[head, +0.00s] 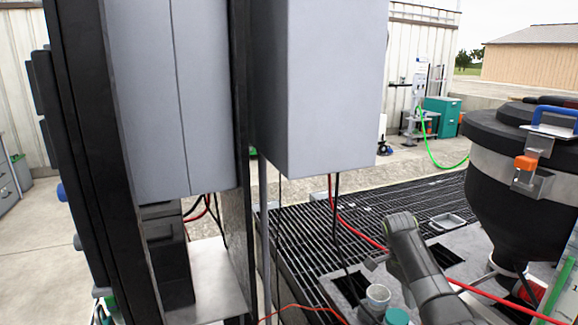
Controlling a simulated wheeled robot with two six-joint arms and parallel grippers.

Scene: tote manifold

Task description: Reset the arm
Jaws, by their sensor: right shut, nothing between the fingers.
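My right arm (422,265) shows at the lower right as a dark grey, bent link over the grated platform. My left gripper is not in view.
A black hopper (510,160) with an orange latch and blue handle stands close on the right. Grey cabinets (320,90) on a dark frame fill the left and centre. Black grating (320,225) and a red hose (490,297) lie around the arm. Concrete floor is open behind.

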